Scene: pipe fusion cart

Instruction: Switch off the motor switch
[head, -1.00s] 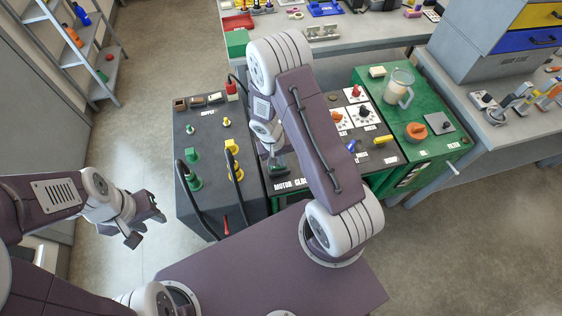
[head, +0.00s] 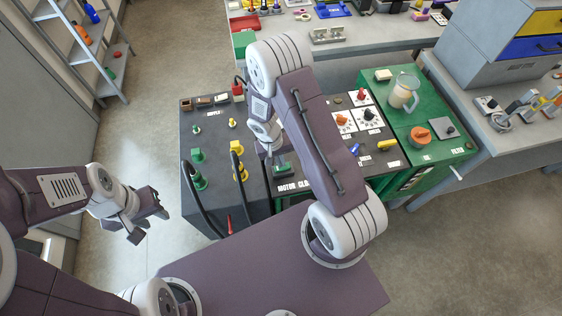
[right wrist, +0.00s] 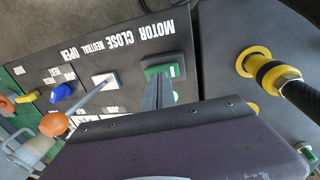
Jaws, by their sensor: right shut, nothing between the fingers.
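My left gripper (head: 150,216) is open and empty, off to the left over the floor.
An orange-knobbed lever (right wrist: 54,124) and a blue knob (right wrist: 60,92) stand near the switch. Left of the panel, a dark supply box (head: 208,135) bears green and yellow connectors with black hoses. A green filter unit (head: 437,158) is at the right.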

